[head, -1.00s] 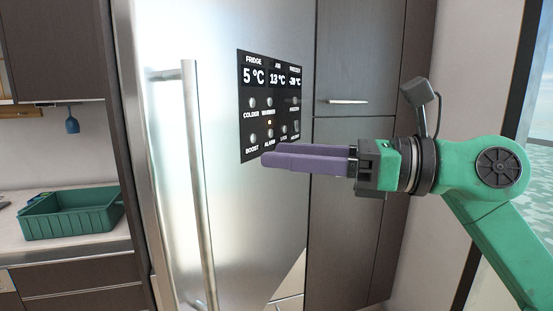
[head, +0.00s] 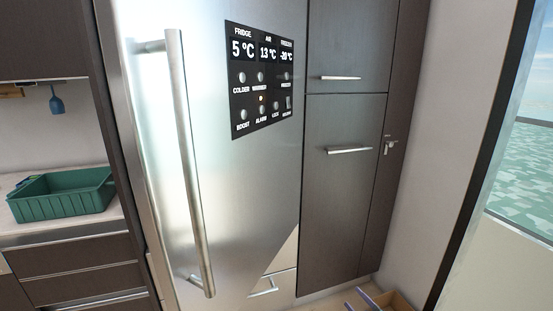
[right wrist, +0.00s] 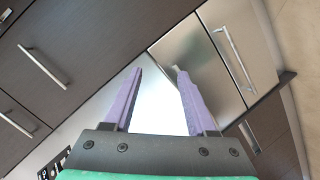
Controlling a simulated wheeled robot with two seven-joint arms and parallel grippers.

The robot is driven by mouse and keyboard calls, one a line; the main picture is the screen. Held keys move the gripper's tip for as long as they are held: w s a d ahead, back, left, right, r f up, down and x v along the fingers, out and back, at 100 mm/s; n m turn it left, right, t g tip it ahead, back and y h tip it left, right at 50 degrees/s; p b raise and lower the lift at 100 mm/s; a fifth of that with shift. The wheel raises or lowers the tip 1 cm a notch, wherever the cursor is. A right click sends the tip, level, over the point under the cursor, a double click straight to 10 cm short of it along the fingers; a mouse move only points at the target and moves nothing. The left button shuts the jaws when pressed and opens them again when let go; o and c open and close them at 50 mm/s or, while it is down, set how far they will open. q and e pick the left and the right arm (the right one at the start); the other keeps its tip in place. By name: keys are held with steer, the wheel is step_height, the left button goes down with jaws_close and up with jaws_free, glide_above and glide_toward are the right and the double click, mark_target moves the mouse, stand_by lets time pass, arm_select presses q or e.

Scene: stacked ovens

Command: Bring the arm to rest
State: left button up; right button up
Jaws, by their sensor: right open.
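My right gripper (right wrist: 158,74) shows in the right wrist view with its two purple fingers apart and nothing between them. Behind the fingers are the pale metal fridge front and dark cabinet fronts. In the head view only small purple slivers, seemingly its fingertips, show at the bottom edge, right of centre; the rest of the right arm is out of frame. My left gripper is in neither view.
The steel fridge (head: 235,190) has a long vertical handle (head: 190,165) and a black control panel (head: 262,80). Dark cabinets (head: 340,200) stand to its right. A green crate (head: 62,205) sits on the counter at left. A window is at far right.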

steer(key=s+d+f+m+g+h, duration=0.3)
steer(key=s+f+m+g, duration=0.35)
steer(key=s+f, duration=1.7)
steer(key=s+f+m+g, duration=0.1)
steer(key=s+f+g, duration=0.2)
steer(key=s, duration=1)
steer(key=s+a+f+m+g, duration=0.1)
steer(key=s+f+m+g, duration=0.1)
steer(key=s+f, duration=0.5)
steer(key=s+g, duration=0.1)
steer(key=s, duration=0.5)
steer(key=shift+s+a+f+g, duration=0.15)
steer(key=shift+s+a+g, duration=0.1)
steer(key=shift+s+g, duration=0.15)
steer(key=shift+w, duration=0.1)
